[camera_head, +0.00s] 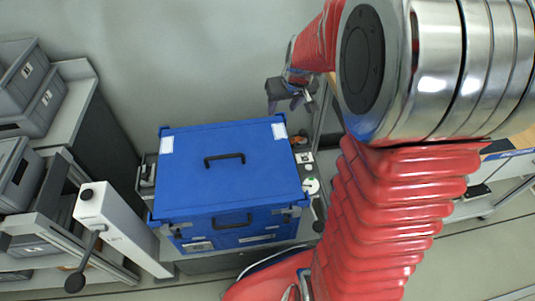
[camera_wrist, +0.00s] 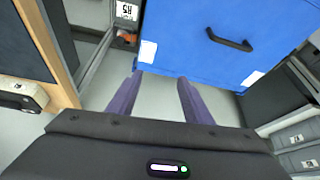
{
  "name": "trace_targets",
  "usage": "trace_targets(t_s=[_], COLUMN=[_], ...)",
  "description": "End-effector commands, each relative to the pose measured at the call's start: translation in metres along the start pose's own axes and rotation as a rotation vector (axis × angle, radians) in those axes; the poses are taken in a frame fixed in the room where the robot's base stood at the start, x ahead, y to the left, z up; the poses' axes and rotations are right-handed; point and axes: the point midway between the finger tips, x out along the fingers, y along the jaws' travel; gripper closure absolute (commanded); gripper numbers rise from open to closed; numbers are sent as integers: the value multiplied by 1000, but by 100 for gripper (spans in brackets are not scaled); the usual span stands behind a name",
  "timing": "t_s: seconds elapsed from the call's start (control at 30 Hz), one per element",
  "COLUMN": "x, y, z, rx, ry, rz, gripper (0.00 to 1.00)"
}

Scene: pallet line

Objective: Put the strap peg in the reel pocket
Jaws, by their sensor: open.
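My gripper (camera_head: 292,103) is above and behind the blue case's back right corner in the head view. In the wrist view its two purple fingers (camera_wrist: 157,90) are spread apart, with only grey floor between them. I cannot make out the strap peg or the reel pocket for certain in either view. Small fittings, including a white disc (camera_head: 311,186), sit along the right side of the blue case; they are too small to identify. My arm covers much of the right of the head view.
A large blue case (camera_head: 259,164) with black handles stands in the middle; it also fills the top right of the wrist view (camera_wrist: 190,40). A white post (camera_head: 110,222) with a black-knobbed lever stands left of it. Grey bins (camera_head: 22,75) are on shelving at far left.

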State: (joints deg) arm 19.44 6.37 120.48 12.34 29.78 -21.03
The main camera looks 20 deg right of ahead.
Motion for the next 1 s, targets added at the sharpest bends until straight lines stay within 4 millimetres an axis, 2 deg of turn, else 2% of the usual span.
trace_targets(t_s=[0.1,0.5,1.0], x=[-28,-103,-174], y=[-20,-72,-112], z=[7,50,125], rx=[-18,-66,-111], ry=[10,25,46], rz=[-9,-28,-39], gripper=[54,54,54])
